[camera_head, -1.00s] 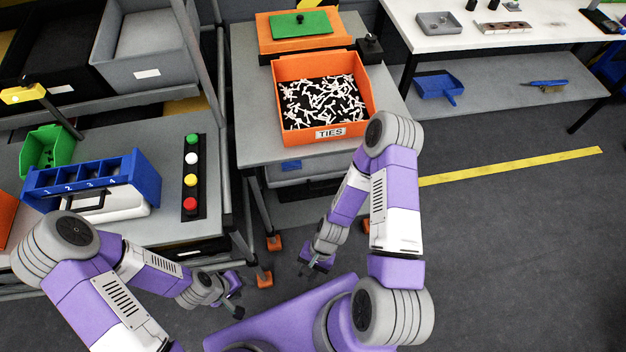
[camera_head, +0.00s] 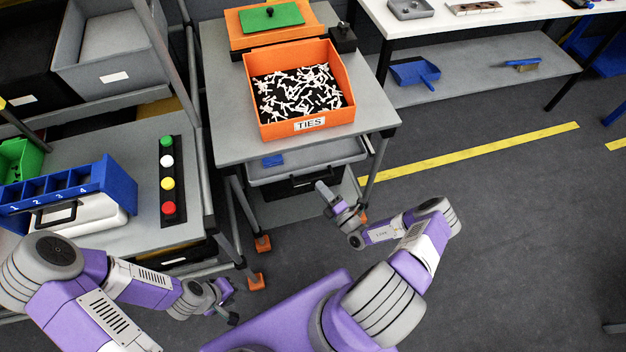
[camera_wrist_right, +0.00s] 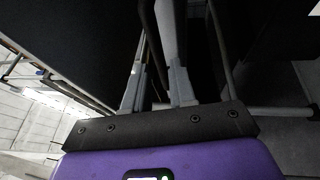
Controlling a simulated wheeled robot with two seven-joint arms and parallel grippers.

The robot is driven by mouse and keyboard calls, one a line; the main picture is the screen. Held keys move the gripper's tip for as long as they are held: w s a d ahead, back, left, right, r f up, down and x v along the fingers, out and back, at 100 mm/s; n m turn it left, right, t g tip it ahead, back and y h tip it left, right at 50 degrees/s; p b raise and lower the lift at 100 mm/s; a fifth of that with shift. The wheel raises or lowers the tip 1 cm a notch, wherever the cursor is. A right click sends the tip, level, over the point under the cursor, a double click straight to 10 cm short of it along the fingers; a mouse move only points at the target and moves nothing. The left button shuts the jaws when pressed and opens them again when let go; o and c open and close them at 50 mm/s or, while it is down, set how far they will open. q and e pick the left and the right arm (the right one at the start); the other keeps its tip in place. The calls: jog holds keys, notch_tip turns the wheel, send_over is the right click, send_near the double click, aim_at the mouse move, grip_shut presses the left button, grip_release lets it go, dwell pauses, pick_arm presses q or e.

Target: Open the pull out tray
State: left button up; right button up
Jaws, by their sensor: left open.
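The pull out tray (camera_head: 345,152) is a grey tray under the table with the orange bin. It has a dark front with a black handle (camera_head: 301,184). My right gripper (camera_head: 322,188) is at the tray's front, close to the handle's right end; I cannot tell if it touches. In the right wrist view its two grey fingers (camera_wrist_right: 157,88) stand apart with a dark gap between them. My left gripper (camera_head: 232,303) is open and empty, low over the floor left of my base, away from the tray.
An orange bin (camera_head: 258,128) labelled TIES, full of white ties, stands on the table above the tray. Table legs with orange feet (camera_head: 256,282) flank the space below. A left bench holds a blue rack (camera_head: 120,185) and a button strip (camera_head: 168,186). Floor at right is clear.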

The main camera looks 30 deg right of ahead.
aim_at(313, 179)
jog(key=x, duration=0.5)
jog(key=shift+b, duration=0.35)
grip_shut()
